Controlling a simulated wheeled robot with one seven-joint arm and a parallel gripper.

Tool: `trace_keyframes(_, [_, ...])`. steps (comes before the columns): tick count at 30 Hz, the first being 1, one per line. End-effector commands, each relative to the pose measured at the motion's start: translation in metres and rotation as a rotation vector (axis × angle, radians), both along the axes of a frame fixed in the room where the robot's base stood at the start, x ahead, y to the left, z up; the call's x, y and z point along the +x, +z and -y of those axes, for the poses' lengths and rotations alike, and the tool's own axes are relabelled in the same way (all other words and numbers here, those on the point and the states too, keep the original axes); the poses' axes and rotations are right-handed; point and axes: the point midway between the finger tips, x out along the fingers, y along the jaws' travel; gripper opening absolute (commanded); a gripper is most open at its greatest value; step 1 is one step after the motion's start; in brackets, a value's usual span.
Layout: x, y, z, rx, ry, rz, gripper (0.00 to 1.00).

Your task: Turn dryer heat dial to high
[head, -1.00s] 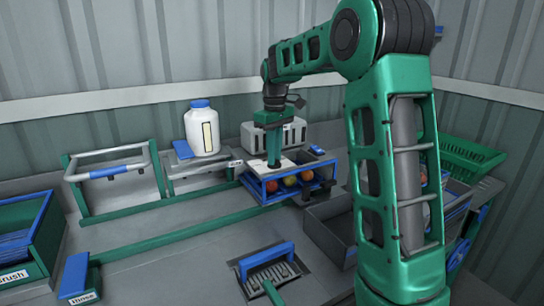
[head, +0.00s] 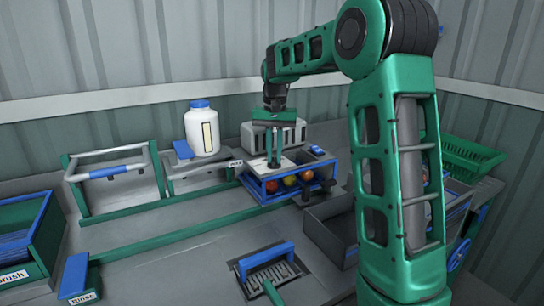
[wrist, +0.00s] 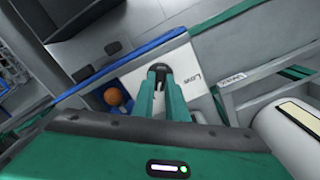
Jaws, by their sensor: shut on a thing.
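The dryer is a blue-railed box (head: 262,199) with red and orange tomatoes visible inside, at the back middle of the bench. Its pale top panel (head: 284,169) also shows in the wrist view (wrist: 202,55), with the word "Low" printed on it. A dark round dial (wrist: 157,68) stands on that panel. My gripper (head: 274,162) points straight down over the panel. In the wrist view its green fingers (wrist: 160,82) are shut on the dial. The fingers hide part of the dial, and I cannot tell its pointer setting.
A grey slotted unit (head: 252,137) stands behind the dryer. A white jar with a blue lid (head: 202,130) stands to its left. A grey open bin (head: 325,236) is at the right front.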

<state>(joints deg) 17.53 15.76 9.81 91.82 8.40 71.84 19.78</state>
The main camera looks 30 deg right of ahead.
Motion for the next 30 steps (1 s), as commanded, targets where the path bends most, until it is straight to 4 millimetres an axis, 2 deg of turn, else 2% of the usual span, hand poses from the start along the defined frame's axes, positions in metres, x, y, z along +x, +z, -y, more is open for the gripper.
trace_keyframes(6, [0.0031, 0.0026, -0.0002, -0.001, -0.182, 0.012, 0.00])
trace_keyframes(15, [0.0034, 0.0028, -0.0006, 0.000, -0.359, 0.013, 0.00])
trace_keyframes(30, [0.0040, 0.0032, -0.0019, 0.000, -0.436, 0.014, 0.00])
